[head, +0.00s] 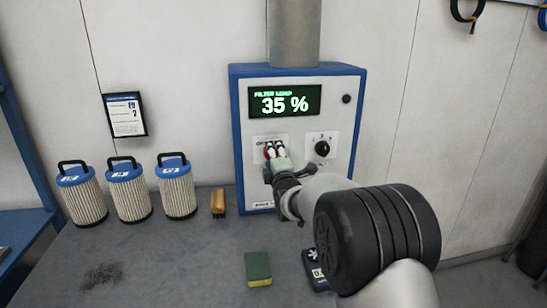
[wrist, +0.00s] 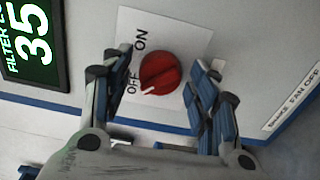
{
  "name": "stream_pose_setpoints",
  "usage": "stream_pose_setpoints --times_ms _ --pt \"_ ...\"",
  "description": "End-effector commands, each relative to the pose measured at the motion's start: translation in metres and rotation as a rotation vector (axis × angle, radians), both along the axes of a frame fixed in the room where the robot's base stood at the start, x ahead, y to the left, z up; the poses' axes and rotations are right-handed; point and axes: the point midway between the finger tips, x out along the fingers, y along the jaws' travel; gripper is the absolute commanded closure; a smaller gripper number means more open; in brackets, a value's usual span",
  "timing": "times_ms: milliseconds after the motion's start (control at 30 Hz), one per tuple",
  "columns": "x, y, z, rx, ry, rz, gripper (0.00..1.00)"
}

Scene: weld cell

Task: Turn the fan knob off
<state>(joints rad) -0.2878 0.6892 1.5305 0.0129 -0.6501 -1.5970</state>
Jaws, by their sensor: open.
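The red fan knob (wrist: 160,70) is on a white plate (wrist: 180,30) marked ON and OFF in the wrist view. Its white pointer is at the lower left, much nearer the OFF mark than the ON mark. My gripper (wrist: 161,66) is open, with one finger on each side of the knob; I cannot tell whether they touch it. In the head view my gripper (head: 276,155) is at the front of the blue-edged control box (head: 239,150) and hides most of the knob.
The box display (head: 285,102) reads FILTER LOAD 35 %. A black knob (head: 322,148) is to the right of my gripper. Several filters (head: 128,192), a brush (head: 218,201), a sponge (head: 258,268) and a dark device (head: 314,270) are on the bench. The bench's front left is mostly clear.

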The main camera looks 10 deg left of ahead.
Motion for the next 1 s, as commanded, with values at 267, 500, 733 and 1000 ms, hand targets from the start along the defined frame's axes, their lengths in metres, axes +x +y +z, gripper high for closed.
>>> stream_pose_setpoints --times_ms 267,500,733,1000 --pt "0.0 0.0 -0.001 0.001 0.001 0.0 0.42" --pt "-0.014 -0.004 0.0 0.0 0.002 0.0 0.42" --pt "-0.056 -0.016 0.0 0.001 0.001 0.0 0.42" --pt "-0.101 -0.029 0.0 0.001 0.001 0.0 0.42"
